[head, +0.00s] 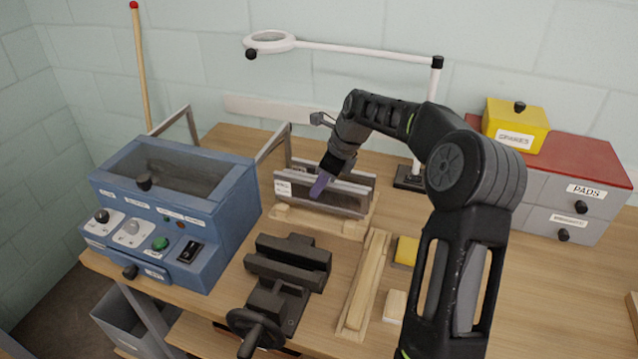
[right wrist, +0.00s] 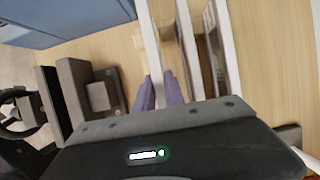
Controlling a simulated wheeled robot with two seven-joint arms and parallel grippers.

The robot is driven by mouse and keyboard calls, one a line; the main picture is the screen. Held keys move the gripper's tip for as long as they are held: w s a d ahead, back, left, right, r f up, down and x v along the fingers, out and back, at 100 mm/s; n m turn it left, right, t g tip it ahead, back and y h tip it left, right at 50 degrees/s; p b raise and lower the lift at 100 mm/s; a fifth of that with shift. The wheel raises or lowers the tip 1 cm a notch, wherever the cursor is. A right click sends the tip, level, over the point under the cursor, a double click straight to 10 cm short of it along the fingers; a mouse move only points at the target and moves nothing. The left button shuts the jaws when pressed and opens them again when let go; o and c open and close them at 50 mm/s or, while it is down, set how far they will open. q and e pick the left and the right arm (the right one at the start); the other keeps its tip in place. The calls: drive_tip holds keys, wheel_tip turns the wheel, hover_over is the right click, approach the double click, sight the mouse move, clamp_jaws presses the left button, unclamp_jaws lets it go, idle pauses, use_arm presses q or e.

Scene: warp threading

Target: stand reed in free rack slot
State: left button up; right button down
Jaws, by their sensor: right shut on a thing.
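The reed rack (head: 345,226) is a pale wooden base on the bench, left of the middle in the head view. Long grey-framed reeds stand upright at it, side by side. The front reed (head: 335,204) carries a white label at its left end. My right gripper (head: 320,186) reaches down from above with its purple fingers shut on the top edge of this front reed. In the right wrist view the fingers (right wrist: 160,92) lie either side of the reed's pale strip (right wrist: 152,45), with another reed (right wrist: 187,40) beside it. The reed's seating in a slot is hidden. My left gripper is out of view.
A blue machine (head: 180,205) stands left of the rack and a dark vise (head: 288,265) in front. Wooden strips (head: 364,285) and a yellow block (head: 405,252) lie to the right. A magnifier lamp post (head: 430,105) rises behind. Grey drawers (head: 570,205) stand far right.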

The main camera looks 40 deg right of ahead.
sight(330, 185)
drive_tip(key=shift+f+b, duration=0.35)
drive_tip(key=shift+f, duration=0.75)
drive_tip(key=shift+f, duration=0.5)
drive_tip(key=c, duration=1.3)
unclamp_jaws()
drive_tip(key=shift+b+v, duration=0.65)
drive_tip(key=shift+v, duration=3.25)
drive_tip(key=shift+a, duration=0.1)
